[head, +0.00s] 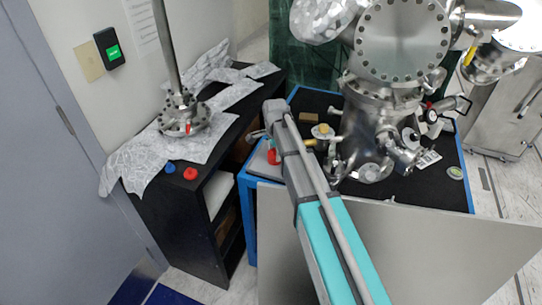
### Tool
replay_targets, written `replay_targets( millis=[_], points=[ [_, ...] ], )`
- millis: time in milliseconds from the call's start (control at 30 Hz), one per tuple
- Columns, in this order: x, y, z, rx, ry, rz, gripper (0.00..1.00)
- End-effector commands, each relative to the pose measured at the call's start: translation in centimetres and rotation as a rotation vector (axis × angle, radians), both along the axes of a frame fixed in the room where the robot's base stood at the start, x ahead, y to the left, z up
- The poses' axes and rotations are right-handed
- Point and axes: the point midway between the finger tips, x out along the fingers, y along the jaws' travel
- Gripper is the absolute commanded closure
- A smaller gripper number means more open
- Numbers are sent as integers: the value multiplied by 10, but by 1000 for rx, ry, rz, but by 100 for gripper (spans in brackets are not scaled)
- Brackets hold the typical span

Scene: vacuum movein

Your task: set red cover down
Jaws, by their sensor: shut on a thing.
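A small red cover (190,173) lies on the black shelf unit's top, near its front edge, beside a similar small blue cover (171,167). Another red piece (272,157) shows just left of my arm, by the near left corner of the blue-edged table. I cannot tell whether it is a cover, or whether it rests there or is held. My arm reaches up from the bottom over this table. My gripper's fingers do not show; the arm hides the space behind it.
The shelf unit (163,226) carries crumpled foil (140,160) and a metal flange with an upright post (183,115). A large steel vacuum chamber (402,45) stands on the black-topped table (440,194), with small loose parts around it. Some dark shelf top is bare near the covers.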

Motion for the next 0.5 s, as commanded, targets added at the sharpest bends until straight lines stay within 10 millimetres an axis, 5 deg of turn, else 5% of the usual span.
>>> replay_targets(
  millis=[467,500],
  points=[
    [0,0,-4,0,0,-1,61],
    [0,0,-3,0,0,-1,15]
  ],
)
